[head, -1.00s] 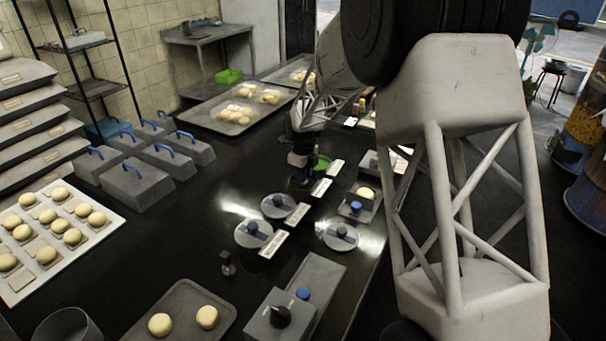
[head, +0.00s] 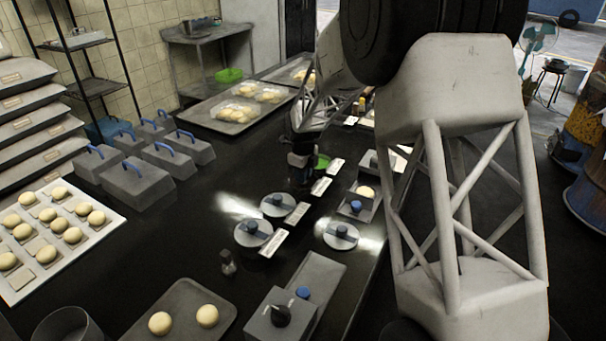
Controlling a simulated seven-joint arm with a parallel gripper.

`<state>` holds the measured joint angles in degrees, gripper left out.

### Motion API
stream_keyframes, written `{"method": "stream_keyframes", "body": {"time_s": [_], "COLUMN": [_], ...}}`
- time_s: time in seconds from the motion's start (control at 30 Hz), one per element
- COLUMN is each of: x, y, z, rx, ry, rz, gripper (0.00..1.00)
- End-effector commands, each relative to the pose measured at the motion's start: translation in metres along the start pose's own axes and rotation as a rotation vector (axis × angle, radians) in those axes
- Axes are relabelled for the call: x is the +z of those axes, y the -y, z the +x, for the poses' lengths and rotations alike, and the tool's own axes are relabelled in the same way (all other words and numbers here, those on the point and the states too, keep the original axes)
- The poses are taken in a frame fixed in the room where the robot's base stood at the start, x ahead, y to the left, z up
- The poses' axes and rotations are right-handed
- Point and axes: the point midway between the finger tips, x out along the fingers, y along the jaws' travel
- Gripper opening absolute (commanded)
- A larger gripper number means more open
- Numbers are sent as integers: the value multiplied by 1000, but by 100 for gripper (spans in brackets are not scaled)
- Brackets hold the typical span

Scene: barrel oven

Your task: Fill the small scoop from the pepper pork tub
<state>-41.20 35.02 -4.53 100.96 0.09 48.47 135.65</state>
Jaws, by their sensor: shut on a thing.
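My gripper (head: 301,180) is small in the head view, at the far middle of the dark counter, pointing down. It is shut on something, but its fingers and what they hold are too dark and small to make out. A green round tub or its contents (head: 322,163) shows just right of it, partly hidden. Three round lidded tubs with dark knobs sit nearer: one (head: 278,203), one (head: 253,232) and one (head: 341,235). Small white labels (head: 272,243) lie beside them, unreadable. I cannot tell which tub is pepper pork, and I cannot make out the small scoop.
Blue-handled grey boxes (head: 137,187) and a bun tray (head: 100,245) stand left. My arm blocks the right. Counter left of the tubs is mostly bare.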

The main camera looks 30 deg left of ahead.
Motion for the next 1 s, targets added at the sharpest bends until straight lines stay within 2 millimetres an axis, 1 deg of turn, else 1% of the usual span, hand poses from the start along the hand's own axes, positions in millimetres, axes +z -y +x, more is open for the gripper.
{"method": "stream_keyframes", "body": {"time_s": [1.0], "x": [0], "y": [0], "z": [6], "rx": [1], "ry": [-1], "rz": [0], "gripper": [3]}}
